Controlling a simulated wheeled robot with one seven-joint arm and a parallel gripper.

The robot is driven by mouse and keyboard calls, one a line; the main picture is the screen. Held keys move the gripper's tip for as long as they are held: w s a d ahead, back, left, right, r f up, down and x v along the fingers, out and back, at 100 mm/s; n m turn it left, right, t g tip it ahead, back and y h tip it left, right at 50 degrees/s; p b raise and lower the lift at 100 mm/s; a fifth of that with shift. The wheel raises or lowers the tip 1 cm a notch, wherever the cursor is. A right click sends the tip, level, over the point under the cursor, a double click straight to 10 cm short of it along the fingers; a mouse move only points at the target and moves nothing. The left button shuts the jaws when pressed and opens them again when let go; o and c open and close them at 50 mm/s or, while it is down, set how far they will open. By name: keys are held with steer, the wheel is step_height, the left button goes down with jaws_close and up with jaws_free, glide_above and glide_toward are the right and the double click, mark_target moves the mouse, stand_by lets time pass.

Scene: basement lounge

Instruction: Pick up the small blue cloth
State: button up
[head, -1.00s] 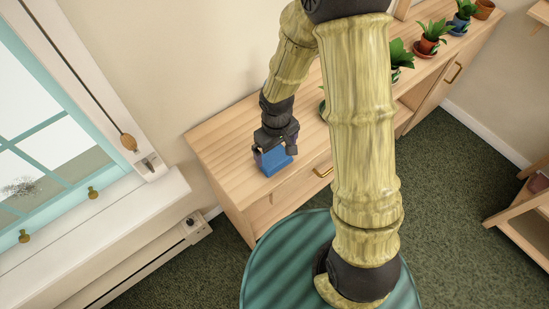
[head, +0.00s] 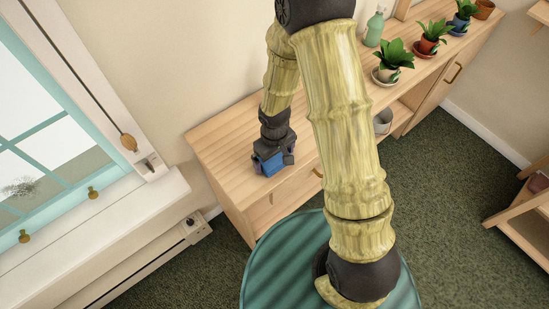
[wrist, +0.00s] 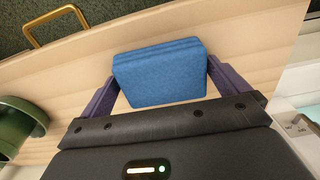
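The small blue cloth (wrist: 160,72) is a folded, flat-sided stack on the wooden cabinet top, near its left front corner. In the head view the cloth (head: 271,165) is partly covered by my gripper (head: 272,158), which points down at it. In the wrist view the two purple fingers of my gripper (wrist: 160,80) are spread wide, one at each side edge of the cloth. The fingers look very close to the cloth; I cannot tell whether they touch it. No clear lift off the surface shows.
The wooden cabinet (head: 222,140) runs along the wall. Potted plants (head: 392,60) and a green bottle (head: 374,28) stand farther right. A window (head: 50,130) is left.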

steer(key=c, duration=0.7)
steer(key=shift+o, duration=0.2)
step_height(320, 180, up, 10)
steer(key=shift+r+p, duration=0.1)
steer(key=shift+p, duration=0.3)
